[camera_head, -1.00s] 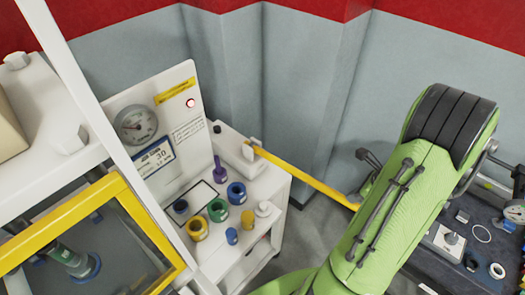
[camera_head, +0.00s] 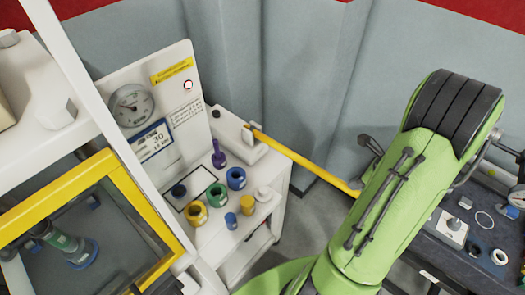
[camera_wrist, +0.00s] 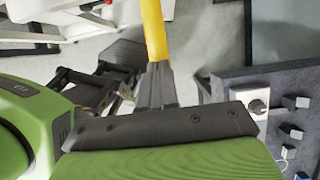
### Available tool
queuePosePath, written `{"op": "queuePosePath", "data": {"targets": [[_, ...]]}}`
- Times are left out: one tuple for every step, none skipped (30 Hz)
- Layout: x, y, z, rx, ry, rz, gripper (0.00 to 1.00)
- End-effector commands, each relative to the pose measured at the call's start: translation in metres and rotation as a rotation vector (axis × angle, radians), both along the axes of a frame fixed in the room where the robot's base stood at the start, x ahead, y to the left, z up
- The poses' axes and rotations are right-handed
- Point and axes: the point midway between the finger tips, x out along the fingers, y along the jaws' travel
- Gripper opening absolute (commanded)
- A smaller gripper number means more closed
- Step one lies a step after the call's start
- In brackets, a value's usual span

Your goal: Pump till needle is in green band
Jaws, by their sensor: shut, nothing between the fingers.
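The yellow pump lever (camera_head: 305,162) slants down to the right from a white block on the test bench; its far end is at my gripper. The round gauge (camera_head: 131,105) is on the white panel at left; its dark needle shows, but its position against any green band is too small to read. My gripper (camera_wrist: 155,82) is shut at the lever's outer end, the yellow bar running up from its fingertips in the wrist view. Whether they touch is unclear. In the head view my green arm partly hides the gripper.
Blue, green and yellow rings (camera_head: 217,194) and a purple part (camera_head: 218,154) stand on the white bench (camera_head: 244,236). A yellow-framed clear guard (camera_head: 128,188) is at left. A dark bench (camera_head: 440,250) with small parts is at right. The grey wall is close behind the lever.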

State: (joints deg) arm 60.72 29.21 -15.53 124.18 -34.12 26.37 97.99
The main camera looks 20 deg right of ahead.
Motion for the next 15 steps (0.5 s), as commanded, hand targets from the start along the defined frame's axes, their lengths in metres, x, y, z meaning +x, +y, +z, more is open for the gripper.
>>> {"op": "queuePosePath", "data": {"targets": [[0.000,0.000,-0.009,0.002,0.001,0.000,0.00],[0.000,0.000,-0.012,0.002,0.001,0.000,0.00],[0.000,0.000,-0.015,0.002,0.001,0.000,0.00],[0.000,0.000,-0.018,0.002,0.001,0.000,0.00],[-0.001,0.000,-0.021,0.002,0.001,0.000,0.00],[-0.001,0.000,-0.024,0.002,0.001,0.000,0.00],[-0.001,0.000,-0.027,0.002,0.001,0.000,0.00],[-0.001,0.000,-0.030,0.002,0.001,0.000,0.00],[-0.001,0.000,-0.033,0.002,0.001,0.000,0.00],[-0.001,0.000,-0.036,0.002,0.001,0.000,0.00],[-0.001,-0.001,-0.039,0.001,0.000,0.000,0.00],[-0.001,-0.001,-0.042,0.001,0.000,0.000,0.00],[-0.001,-0.001,-0.045,0.001,0.000,0.000,0.00],[-0.001,-0.001,-0.048,0.001,0.000,0.000,0.00],[-0.002,-0.001,-0.051,0.001,0.000,0.000,0.00]]}}
